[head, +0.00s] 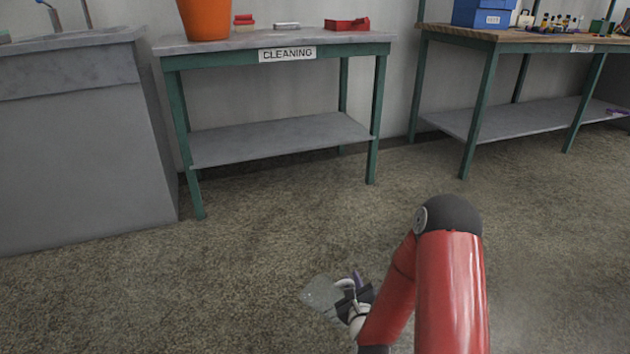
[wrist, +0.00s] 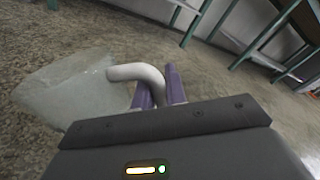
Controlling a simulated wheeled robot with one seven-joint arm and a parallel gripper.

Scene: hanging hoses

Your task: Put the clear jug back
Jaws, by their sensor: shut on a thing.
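The clear jug (head: 321,294) is a see-through vessel with a white handle, held out over the floor in the head view. In the wrist view the clear jug (wrist: 72,92) lies to the left, tilted, with its white handle (wrist: 138,74) curving toward my fingers. My gripper (head: 356,285) is shut on the handle. In the wrist view its purple fingers (wrist: 160,92) close around the handle's lower end. The jug's far side is faint against the floor.
A table labelled CLEANING (head: 172,45) stands ahead with an orange bucket (head: 205,18), a red item (head: 347,24) and small things on top. Its lower shelf (head: 280,138) is empty. A grey cabinet (head: 75,150) stands left, another bench (head: 455,33) right. The floor between is clear.

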